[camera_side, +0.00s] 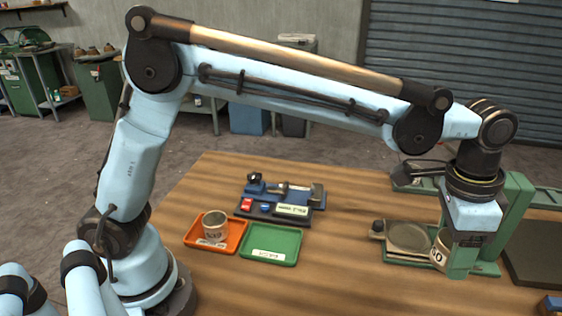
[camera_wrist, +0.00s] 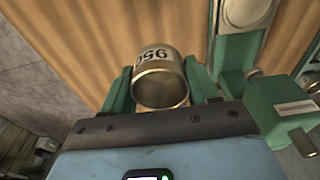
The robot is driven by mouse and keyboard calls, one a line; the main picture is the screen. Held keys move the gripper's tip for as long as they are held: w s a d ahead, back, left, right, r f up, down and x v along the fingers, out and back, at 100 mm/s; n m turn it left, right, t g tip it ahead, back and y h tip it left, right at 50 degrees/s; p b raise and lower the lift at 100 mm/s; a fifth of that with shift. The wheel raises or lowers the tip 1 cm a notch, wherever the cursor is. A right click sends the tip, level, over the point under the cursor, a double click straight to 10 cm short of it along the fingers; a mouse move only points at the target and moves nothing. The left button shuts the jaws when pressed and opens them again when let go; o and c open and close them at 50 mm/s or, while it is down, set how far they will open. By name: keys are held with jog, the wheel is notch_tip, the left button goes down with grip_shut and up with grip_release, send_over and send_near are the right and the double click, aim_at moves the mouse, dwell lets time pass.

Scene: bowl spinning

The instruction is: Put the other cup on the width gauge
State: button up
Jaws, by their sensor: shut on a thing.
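My gripper (camera_side: 457,258) is shut on a metal cup (camera_side: 438,251) with a white number label. The wrist view shows this cup (camera_wrist: 161,80) between two green fingers, its open rim facing the camera. A second metal cup (camera_side: 213,224) stands upright in the orange tray (camera_side: 190,240). A blue fixture (camera_side: 281,203) with a spindle, red and blue buttons and a label stands behind the trays; it may be the width gauge, but I cannot read its label. My gripper is far to its right, in front of a green stand (camera_side: 517,205).
An empty green tray (camera_side: 270,242) lies right of the orange tray. The green stand has a round plate (camera_side: 409,236) left of my gripper. A dark flat plate (camera_side: 535,265) lies at the right. Bare wooden table (camera_side: 335,265) lies between trays and stand.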

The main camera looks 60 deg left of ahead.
jog(key=s+d+f+m, duration=0.1)
jog(key=d+f+m, duration=0.1)
jog(key=d, duration=0.5)
send_over(457, 293)
jog(key=f, duration=0.7)
jog(key=shift+s+a+f, duration=0.15)
jog(key=shift+s+f, duration=0.05)
jog(key=shift+f, duration=2.1)
jog(key=shift+f, duration=0.1)
jog(key=o, duration=0.8)
jog(key=shift+o, duration=0.2)
